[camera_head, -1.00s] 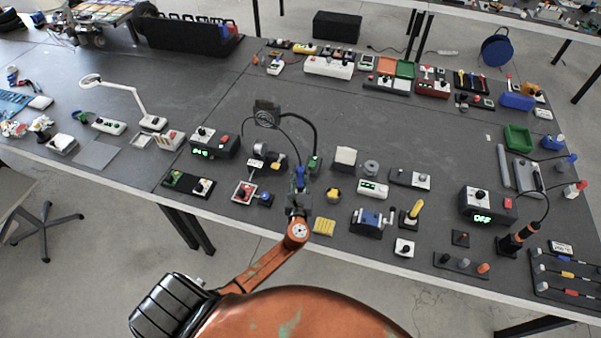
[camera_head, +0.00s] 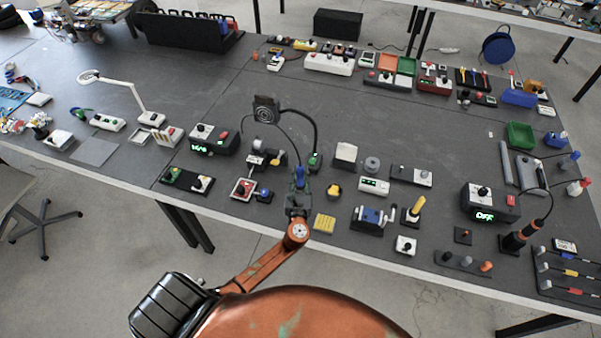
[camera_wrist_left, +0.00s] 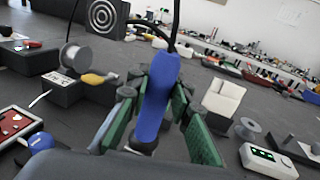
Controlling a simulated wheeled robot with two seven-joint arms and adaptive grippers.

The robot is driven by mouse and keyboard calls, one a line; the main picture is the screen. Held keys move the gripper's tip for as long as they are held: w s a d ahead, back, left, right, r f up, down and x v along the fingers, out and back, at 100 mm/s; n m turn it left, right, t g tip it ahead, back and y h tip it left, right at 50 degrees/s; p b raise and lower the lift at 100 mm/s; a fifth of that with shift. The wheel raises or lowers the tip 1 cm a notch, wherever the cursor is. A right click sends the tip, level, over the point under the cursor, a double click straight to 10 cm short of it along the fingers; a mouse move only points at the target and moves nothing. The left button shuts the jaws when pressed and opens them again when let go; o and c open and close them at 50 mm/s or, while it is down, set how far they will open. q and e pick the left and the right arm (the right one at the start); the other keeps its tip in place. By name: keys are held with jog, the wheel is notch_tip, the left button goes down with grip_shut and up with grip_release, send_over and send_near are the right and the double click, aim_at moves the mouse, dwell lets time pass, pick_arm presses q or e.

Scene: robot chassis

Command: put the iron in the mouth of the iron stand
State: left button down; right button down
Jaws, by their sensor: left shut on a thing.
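The iron (camera_head: 299,176) has a blue handle and a thin black cord arching up from it to the left. My left gripper (camera_head: 298,196) is shut around the handle. In the left wrist view the blue handle (camera_wrist_left: 157,98) stands nearly upright, leaning slightly, between the green finger pads (camera_wrist_left: 155,115). The iron's tip is hidden. A dark block with a grey reel and a yellow part, which looks like the iron stand (camera_head: 256,161), is just left of the gripper. It also shows at left in the wrist view (camera_wrist_left: 70,92); its mouth is not clear. My right gripper is out of view.
A station with a green display (camera_head: 213,138) stands to the left. A red button box (camera_head: 243,189), blue knob (camera_head: 265,195) and yellow sponge (camera_head: 324,222) crowd the gripper. Open table lies behind.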

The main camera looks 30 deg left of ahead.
pick_arm(q)
jog(key=shift+f, duration=0.15)
jog(key=c, duration=1.7)
grip_release()
jog(key=shift+o, duration=0.2)
jog(key=v, duration=1.2)
notch_tip(320, 180, up, 10)
jog(key=p, duration=0.9)
